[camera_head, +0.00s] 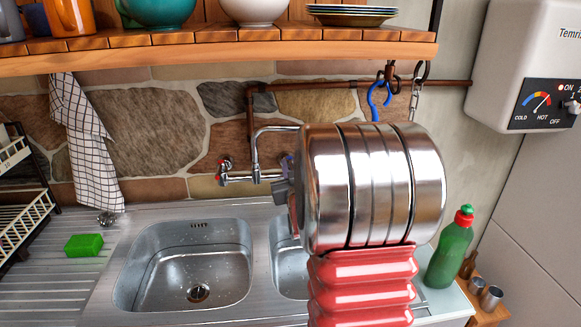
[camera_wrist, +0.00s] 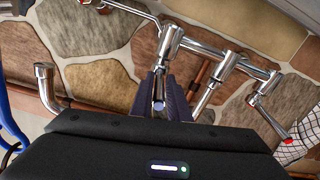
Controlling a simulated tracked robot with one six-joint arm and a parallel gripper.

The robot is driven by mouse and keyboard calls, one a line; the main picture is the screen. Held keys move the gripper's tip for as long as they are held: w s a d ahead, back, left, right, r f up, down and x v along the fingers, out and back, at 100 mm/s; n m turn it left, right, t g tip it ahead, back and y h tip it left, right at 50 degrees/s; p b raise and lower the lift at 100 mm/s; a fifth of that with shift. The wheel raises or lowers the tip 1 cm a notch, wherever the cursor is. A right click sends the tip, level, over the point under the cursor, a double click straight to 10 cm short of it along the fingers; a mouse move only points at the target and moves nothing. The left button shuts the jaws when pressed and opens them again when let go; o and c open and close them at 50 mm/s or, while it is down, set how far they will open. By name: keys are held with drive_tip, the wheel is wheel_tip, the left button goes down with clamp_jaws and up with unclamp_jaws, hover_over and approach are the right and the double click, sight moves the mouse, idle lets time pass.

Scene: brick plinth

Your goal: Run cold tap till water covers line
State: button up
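The chrome tap stands against the stone wall behind the sink. Its red-marked handle (camera_head: 225,170) is on the left and its spout (camera_head: 255,150) rises in the middle. The blue-marked cold handle (camera_head: 288,163) is partly behind my arm. In the wrist view, my gripper (camera_wrist: 161,88) has its two dark fingers close on either side of a chrome handle with a bluish end (camera_wrist: 158,106), which fills the gap. The left basin (camera_head: 160,262) shows droplets but no standing water. The right basin (camera_head: 282,250) is mostly hidden by my arm. I see no line or running water.
A green sponge (camera_head: 84,245) lies on the drainer left of the basins. A green bottle (camera_head: 450,252) stands right of the sink. A checked cloth (camera_head: 88,140) hangs on the wall below a wooden shelf (camera_head: 200,54). A water heater (camera_head: 525,60) is at upper right.

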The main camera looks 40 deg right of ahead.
clamp_jaws()
drive_tip(key=shift+a, duration=0.1)
